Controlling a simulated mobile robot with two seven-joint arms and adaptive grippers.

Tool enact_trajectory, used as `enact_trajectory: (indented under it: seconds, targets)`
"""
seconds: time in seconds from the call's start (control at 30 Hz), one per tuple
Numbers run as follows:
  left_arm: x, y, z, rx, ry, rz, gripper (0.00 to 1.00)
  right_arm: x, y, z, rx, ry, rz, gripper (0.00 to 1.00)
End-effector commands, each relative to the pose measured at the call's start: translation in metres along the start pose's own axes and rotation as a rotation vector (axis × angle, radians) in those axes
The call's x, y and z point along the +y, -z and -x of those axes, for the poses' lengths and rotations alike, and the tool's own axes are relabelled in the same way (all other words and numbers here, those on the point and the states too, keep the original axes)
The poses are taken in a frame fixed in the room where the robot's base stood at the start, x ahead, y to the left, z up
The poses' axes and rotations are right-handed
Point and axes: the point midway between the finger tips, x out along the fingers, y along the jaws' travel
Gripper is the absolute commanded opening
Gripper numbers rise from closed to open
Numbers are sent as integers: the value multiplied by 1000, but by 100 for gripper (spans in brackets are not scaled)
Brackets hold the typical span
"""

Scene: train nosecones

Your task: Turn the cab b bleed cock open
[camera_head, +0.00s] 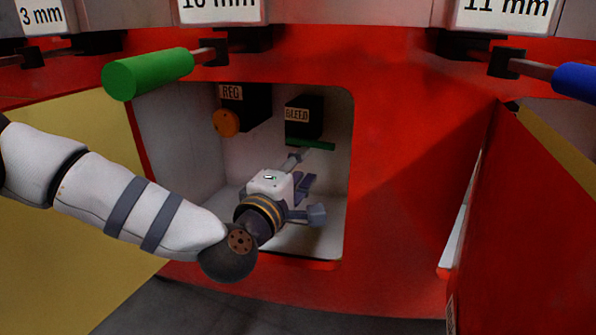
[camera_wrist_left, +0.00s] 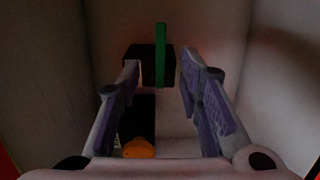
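The bleed cock is a black block labelled BLEED (camera_head: 304,116) with a thin green handle (camera_head: 311,145), at the back of a recessed compartment (camera_head: 180,130). In the head view the handle lies roughly level, just under the block. My left gripper (camera_head: 306,187) is inside the compartment, below the handle. In the left wrist view, its fingers (camera_wrist_left: 160,85) are spread and empty. There the handle (camera_wrist_left: 161,50) stands upright in the gap between the fingertips, seemingly beyond them; contact cannot be told. The black block (camera_wrist_left: 147,63) shows behind the handle. My right gripper is not in view.
A black REG block (camera_head: 248,105) with an orange knob (camera_head: 226,122) is left of the bleed block. The compartment walls are close on both sides. A red panel (camera_head: 535,210) stands at right.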

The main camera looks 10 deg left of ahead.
Motion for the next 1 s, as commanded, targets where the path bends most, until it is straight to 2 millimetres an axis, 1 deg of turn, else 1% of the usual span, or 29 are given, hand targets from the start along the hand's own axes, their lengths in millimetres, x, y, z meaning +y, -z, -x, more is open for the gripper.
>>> enact_trajectory:
  seconds: [0.03,0.17,0.4,0.47,0.53,0.57,0.63,0.67,0.7,0.77,0.8,0.87,0.9,0.97,1.0]
  targets:
    - [0,0,8,-1,1,1,33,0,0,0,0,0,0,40]
    - [0,0,18,0,0,0,33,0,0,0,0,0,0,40]
    - [0,0,18,0,0,0,33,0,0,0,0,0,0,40]
    - [-3,-1,19,-4,7,-5,33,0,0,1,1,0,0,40]
    - [-17,-8,25,-26,49,-33,33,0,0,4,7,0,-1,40]
    - [-29,-12,30,-42,81,-53,33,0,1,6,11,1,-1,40]
    - [-67,-28,49,-103,190,-126,33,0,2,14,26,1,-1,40]
    - [-87,-34,62,-137,250,-166,33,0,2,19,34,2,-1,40]
    - [-116,-43,82,-189,334,-222,33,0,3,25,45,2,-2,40]
    - [-156,-54,119,-274,462,-311,33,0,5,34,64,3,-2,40]
    - [-182,-58,148,-335,551,-370,33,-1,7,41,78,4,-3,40]
    - [-216,-62,197,-436,681,-458,33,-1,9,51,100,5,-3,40]
    - [-235,-61,232,-504,767,-516,33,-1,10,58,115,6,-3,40]
    - [-257,-57,287,-613,892,-599,33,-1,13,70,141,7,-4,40]
    - [-267,-52,325,-687,975,-652,33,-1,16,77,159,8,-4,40]
